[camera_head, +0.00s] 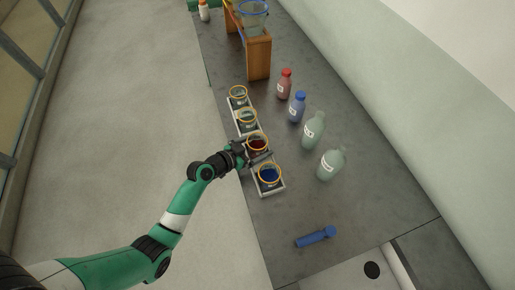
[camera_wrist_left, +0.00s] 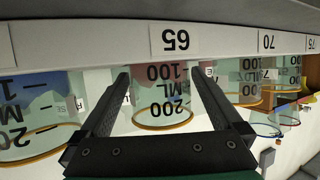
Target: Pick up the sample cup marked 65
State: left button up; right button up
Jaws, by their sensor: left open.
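The sample cup marked 65 (camera_wrist_left: 165,95) is a clear cup with red liquid and a yellow rim. Its number is on a white label (camera_wrist_left: 176,41) on the rack edge, upside down in the left wrist view. In the head view, the cup (camera_head: 257,142) is third from the far end of the rack. My left gripper (camera_head: 252,153) is open at the rack's left side. In the wrist view, its fingers (camera_wrist_left: 160,75) point at this cup, one on each side of it. I cannot tell whether they touch it.
The white rack (camera_head: 274,191) also holds a blue-filled cup (camera_head: 269,174) nearer and two paler cups beyond. Bottles, including a red-capped one (camera_head: 284,85) and a blue-capped one (camera_head: 297,107), stand to the right. A wooden stand (camera_head: 259,58) is behind. A blue tool (camera_head: 315,237) lies in front.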

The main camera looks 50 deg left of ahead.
aim_at(264, 137)
pick_arm(q)
jog(key=c, duration=1.3)
jog(key=shift+o, duration=0.2)
jog(key=shift+r+p, duration=0.35)
jog(key=shift+r, duration=0.25)
notch_tip(264, 137, up, 3)
jog(key=shift+f+p, duration=0.15)
jog(key=shift+p, duration=0.4)
jog(key=s+d+r+p, duration=0.5)
jog(key=s+d+r, duration=0.4)
jog(key=s, duration=0.1)
jog(key=shift+d, duration=0.4)
